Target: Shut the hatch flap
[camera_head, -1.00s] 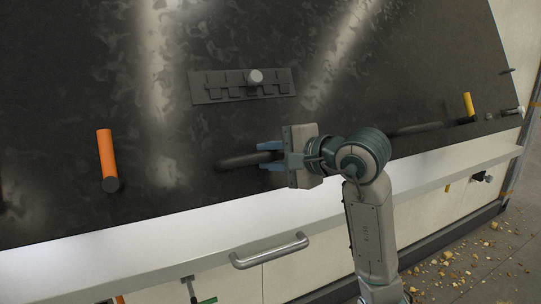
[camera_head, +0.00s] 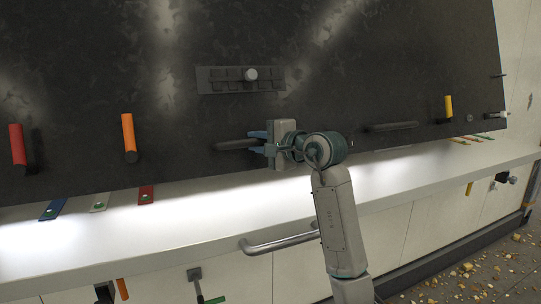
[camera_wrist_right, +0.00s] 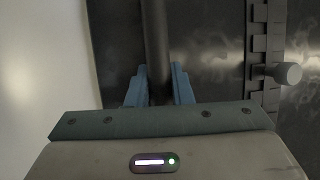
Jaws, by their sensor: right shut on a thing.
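The hatch flap is the large dark, mottled panel (camera_head: 350,90) filling the upper part of the head view. A black bar handle (camera_head: 235,145) lies along its lower part. My right gripper (camera_head: 257,142) is shut on this handle near its right end. The right wrist view shows the handle (camera_wrist_right: 155,45) running between the two blue fingers (camera_wrist_right: 158,85). The flap's lower edge stands above a white ledge (camera_head: 240,210), with a bright strip of the ledge showing beneath it. A second black bar handle (camera_head: 391,126) is further right. My left gripper is not in view.
Orange (camera_head: 129,138), red (camera_head: 17,145) and yellow (camera_head: 448,106) levers stick out of the flap. A grey hinge-like plate with a knob (camera_head: 250,75) sits above the handle. Coloured tabs (camera_head: 146,194) lie on the ledge. A metal rail handle (camera_head: 280,242) juts out below it.

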